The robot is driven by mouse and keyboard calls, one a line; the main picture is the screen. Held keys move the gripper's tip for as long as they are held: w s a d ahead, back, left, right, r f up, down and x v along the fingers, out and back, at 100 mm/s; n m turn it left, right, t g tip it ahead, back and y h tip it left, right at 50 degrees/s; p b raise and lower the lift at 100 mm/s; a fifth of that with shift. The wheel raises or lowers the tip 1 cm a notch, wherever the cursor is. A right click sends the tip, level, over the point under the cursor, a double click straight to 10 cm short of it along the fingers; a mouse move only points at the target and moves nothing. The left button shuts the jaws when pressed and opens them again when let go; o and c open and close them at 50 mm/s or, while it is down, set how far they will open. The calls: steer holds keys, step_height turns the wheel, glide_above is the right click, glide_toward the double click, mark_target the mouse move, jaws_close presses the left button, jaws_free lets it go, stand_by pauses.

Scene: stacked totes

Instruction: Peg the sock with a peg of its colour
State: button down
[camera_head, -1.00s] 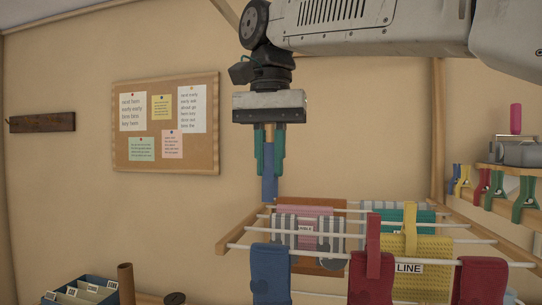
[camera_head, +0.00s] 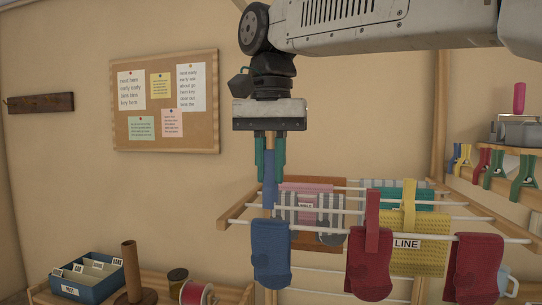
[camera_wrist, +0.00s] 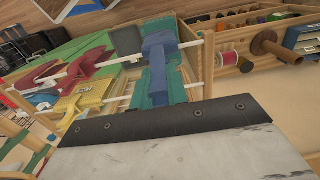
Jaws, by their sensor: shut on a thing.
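A blue sock (camera_head: 270,256) hangs over the front rod of the drying rack (camera_head: 470,234), at its left end. No peg shows on this sock. My gripper (camera_head: 270,172) points down above it, its teal fingers shut on an upright blue peg (camera_head: 269,188). The peg's lower end is just above the sock's top in the head view; I cannot tell whether they touch. In the wrist view the blue peg (camera_wrist: 158,72) lies between the teal fingers, and the sock is hard to separate from it.
A red sock (camera_head: 369,266) with a red peg (camera_head: 372,212), another red sock (camera_head: 476,268) and a yellow cloth (camera_head: 430,258) with a yellow peg (camera_head: 409,205) hang to the right. Several pegs (camera_head: 496,165) sit on the right shelf. A blue box (camera_head: 92,288) stands lower left.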

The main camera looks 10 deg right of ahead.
mark_target(271, 220)
steer(key=shift+f, duration=2.6)
steer(key=shift+f, duration=0.1)
steer(key=c, duration=1.3)
jaws_free()
